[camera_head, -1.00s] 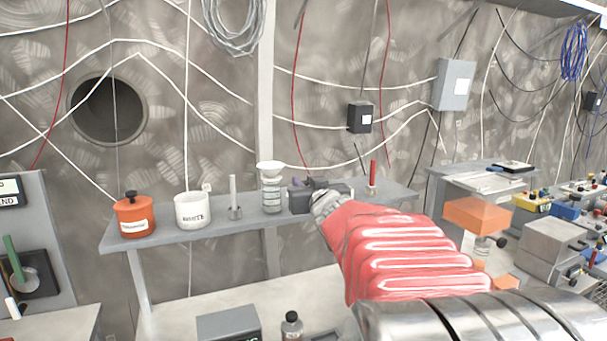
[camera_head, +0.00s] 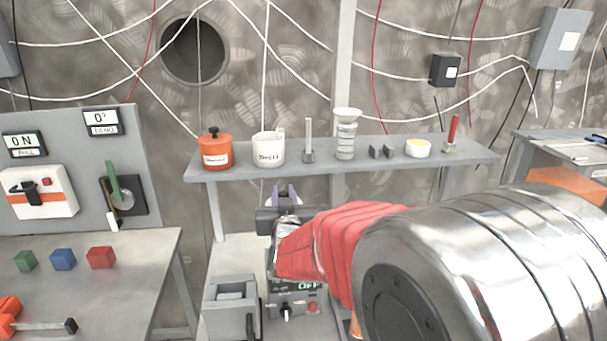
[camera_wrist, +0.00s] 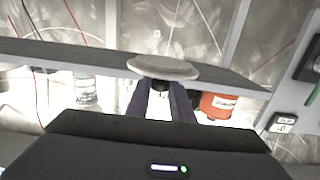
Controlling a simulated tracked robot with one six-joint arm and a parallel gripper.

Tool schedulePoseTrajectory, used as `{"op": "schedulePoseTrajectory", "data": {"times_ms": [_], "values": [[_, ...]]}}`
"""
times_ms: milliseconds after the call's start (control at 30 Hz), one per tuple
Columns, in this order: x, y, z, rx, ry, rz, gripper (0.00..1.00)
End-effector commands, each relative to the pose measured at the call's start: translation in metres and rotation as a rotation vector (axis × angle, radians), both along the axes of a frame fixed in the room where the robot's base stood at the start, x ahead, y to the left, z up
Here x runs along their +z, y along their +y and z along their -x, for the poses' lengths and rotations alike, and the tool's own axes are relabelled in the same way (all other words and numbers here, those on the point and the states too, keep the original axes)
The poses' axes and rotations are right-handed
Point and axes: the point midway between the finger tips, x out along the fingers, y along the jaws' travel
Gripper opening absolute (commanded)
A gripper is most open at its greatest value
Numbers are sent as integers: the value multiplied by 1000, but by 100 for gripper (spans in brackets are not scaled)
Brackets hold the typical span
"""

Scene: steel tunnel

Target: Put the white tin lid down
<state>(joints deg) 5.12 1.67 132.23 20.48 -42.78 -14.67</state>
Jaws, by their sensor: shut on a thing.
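My gripper (camera_head: 284,193) is in front of and below the wall shelf (camera_head: 350,165), above grey devices. In the wrist view its two dark fingers (camera_wrist: 162,98) are shut at the underside of a pale round disc, the white tin lid (camera_wrist: 163,66). The exact grip is partly hidden. In the head view the lid is mostly hidden by the gripper.
The shelf also bears an orange pot (camera_head: 216,151), a white pot (camera_head: 268,150), a grey peg (camera_head: 308,141), a jar with a funnel (camera_head: 346,134), dark blocks (camera_head: 380,152) and a red stick (camera_head: 452,133). A bench (camera_head: 90,295) at left holds coloured cubes.

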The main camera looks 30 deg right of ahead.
Motion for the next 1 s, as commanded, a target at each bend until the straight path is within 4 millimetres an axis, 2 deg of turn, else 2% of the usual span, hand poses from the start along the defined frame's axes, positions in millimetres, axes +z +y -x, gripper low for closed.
{"op": "schedulePoseTrajectory", "data": {"times_ms": [33,200,300,433,600,1000], "values": [[-11,16,-3,10,5,0,0],[-41,62,-11,20,5,0,0],[-56,86,-15,27,5,1,0],[-70,108,-18,31,2,1,0],[-76,118,-19,32,-1,0,0],[-75,118,-19,32,-1,0,0]]}}
